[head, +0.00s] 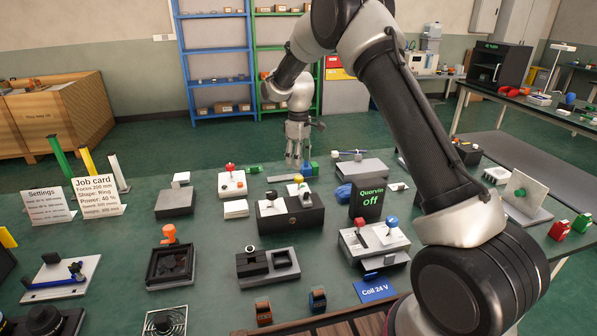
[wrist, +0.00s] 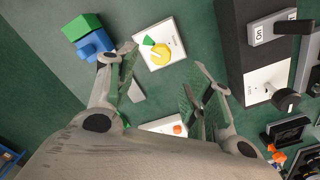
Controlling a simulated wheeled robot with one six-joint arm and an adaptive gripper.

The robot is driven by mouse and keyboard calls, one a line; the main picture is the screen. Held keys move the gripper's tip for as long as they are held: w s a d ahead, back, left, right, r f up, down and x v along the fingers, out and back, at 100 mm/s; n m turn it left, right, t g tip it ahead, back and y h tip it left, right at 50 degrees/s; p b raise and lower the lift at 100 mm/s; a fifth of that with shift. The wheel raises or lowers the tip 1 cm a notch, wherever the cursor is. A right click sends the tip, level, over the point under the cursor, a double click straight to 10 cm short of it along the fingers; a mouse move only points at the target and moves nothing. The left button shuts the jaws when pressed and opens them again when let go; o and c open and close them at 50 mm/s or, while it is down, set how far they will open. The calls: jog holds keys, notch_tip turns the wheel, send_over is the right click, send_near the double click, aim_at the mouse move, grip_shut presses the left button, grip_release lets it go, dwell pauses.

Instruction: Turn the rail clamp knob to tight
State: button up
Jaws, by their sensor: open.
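A yellow knob (wrist: 160,54) sits on a white plate with a green wedge mark beside it. In the head view the yellow knob (head: 298,179) shows small, just behind a black box. No readable label tells me whether it is the rail clamp knob. My gripper (head: 298,158) hangs over the bench behind it, pointing down. In the wrist view my gripper (wrist: 165,72) is open, with nothing between its fingers. The knob's plate lies beyond the fingertips and apart from them.
The black box (head: 291,222) carries a switch and a black knob (wrist: 286,99). A blue and green block (wrist: 93,40) lies beside the left finger. A white box with a red knob (head: 230,169) stands left. The Quervin display (head: 367,205) reads "Off".

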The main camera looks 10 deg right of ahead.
aim_at(299, 177)
notch_tip(299, 177, up, 5)
jog(key=shift+r, duration=0.1)
dwell(0.4)
jog(key=s+d+f+m+g, duration=0.1)
jog(key=s+d+f+m, duration=0.15)
jog(key=s, duration=0.35)
jog(key=s+d+r+m+t, duration=0.1)
jog(key=s+d+r, duration=0.3)
jog(key=s, duration=0.8)
jog(key=s+d+r+m+t, duration=0.2)
jog(key=s+d+r+m, duration=0.2)
jog(key=s+r, duration=0.4)
jog(key=s+d+r+m+t, duration=0.2)
jog(key=s+d+r, duration=0.2)
jog(key=s, duration=1.4)
jog(key=shift+r, duration=1.55)
